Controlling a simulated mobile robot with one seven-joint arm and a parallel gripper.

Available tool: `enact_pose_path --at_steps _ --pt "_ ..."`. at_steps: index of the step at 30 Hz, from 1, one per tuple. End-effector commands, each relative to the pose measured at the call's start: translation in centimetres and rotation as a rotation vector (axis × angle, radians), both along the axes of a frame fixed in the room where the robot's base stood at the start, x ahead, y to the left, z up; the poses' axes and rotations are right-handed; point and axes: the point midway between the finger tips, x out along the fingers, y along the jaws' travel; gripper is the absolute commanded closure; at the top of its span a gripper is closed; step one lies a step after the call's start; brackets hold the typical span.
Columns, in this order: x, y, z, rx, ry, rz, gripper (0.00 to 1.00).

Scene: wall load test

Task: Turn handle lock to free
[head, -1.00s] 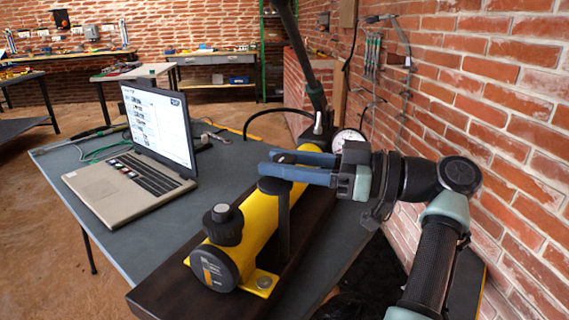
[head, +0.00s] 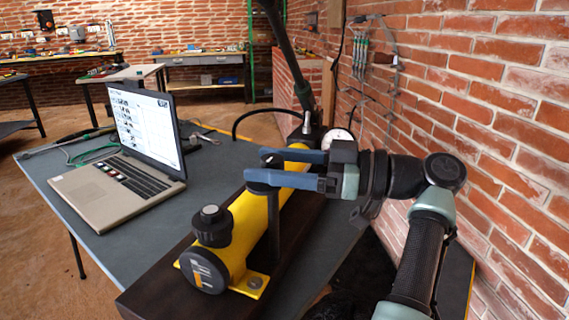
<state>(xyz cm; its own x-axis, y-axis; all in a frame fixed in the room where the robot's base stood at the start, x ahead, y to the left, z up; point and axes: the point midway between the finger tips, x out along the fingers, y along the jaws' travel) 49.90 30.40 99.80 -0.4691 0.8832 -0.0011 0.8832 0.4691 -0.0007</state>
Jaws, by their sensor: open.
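A yellow hand pump (head: 240,238) lies on a dark wooden board. A black ribbed knob (head: 212,224) stands on its near end. A dark upright post (head: 274,228) with a round black top stands beside the yellow body. My gripper (head: 258,166) comes in from the right with two long blue fingers, level and apart. The fingers are at the top of the post, and the near finger hides part of it. I cannot tell whether they touch it. Nothing is clearly held. Which part is the handle lock is not clear.
An open laptop (head: 135,155) stands on the grey table (head: 95,222), left of the pump. A long black lever (head: 285,55) rises behind the pump. A white gauge (head: 338,137) is partly hidden behind my gripper. A brick wall (head: 490,130) closes off the right side.

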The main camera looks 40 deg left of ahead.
Motion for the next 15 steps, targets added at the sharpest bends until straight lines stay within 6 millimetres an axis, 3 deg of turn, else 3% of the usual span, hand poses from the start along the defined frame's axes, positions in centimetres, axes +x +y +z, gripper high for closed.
enact_pose_path --at_steps 5,15 --pt "1.0 -1.7 0.2 0.000 0.001 -0.004 0.28" --pt "3.9 -7.2 0.1 -0.001 0.002 -0.003 0.28"
